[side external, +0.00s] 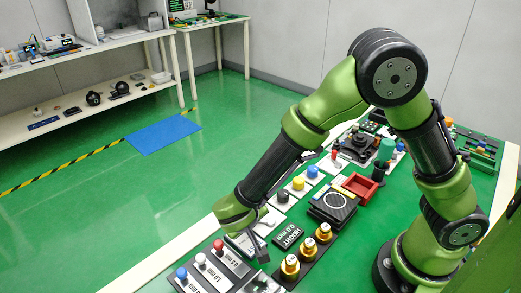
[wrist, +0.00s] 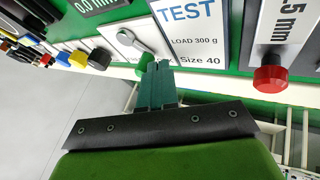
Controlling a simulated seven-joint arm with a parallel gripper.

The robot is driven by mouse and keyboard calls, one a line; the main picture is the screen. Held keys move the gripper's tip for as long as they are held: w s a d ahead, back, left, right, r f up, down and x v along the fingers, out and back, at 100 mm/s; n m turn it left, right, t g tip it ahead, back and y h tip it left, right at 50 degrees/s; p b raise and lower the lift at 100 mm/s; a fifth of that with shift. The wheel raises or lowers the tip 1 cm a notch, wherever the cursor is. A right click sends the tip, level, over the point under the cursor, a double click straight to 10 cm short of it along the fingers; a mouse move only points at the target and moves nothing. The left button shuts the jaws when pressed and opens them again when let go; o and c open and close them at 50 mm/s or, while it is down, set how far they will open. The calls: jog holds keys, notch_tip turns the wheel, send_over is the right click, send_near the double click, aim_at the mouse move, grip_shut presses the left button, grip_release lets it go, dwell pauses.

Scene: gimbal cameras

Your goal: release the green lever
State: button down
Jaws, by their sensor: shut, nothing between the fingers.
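The green lever's knob (wrist: 146,58) shows in the wrist view just beyond and left of my fingertips, partly hidden by them. Its grey arm (wrist: 127,38) runs up and left from it on a white plate. My gripper (wrist: 158,68) is shut and empty, with its teal fingers side by side at the knob. I cannot tell whether they touch it. In the side view my gripper (side external: 262,254) is low over the panel's near left edge, and the lever is not clear there.
A TEST plate (wrist: 190,35) and a red knob (wrist: 270,76) lie right of the lever in the wrist view. Yellow (wrist: 63,58) and blue (wrist: 77,57) knobs sit to its left. Gold knobs (side external: 290,266) stand right of my gripper in the side view. Open floor (side external: 150,200) lies left of the table.

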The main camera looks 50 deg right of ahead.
jog(key=shift+w+d+m+g+h, duration=0.25)
jog(key=shift+w+m+g+h, duration=0.2)
jog(key=shift+m, duration=0.55)
jog(key=m+g, duration=0.1)
jog(key=w+d+m+g, duration=0.1)
jog(key=m, duration=0.1)
jog(key=shift+w+d+h, duration=0.1)
jog(key=shift+h, duration=0.15)
jog(key=m+g, duration=0.1)
jog(key=d+m+g, duration=0.1)
jog(key=m, duration=0.1)
jog(key=shift+w+d, duration=0.1)
jog(key=shift+w, duration=0.3)
jog(key=d+m+g, duration=0.1)
jog(key=m+g, duration=0.1)
jog(key=m, duration=0.1)
jog(key=shift+w+d, duration=0.15)
jog(key=shift+d, duration=0.05)
jog(key=shift+a, duration=0.1)
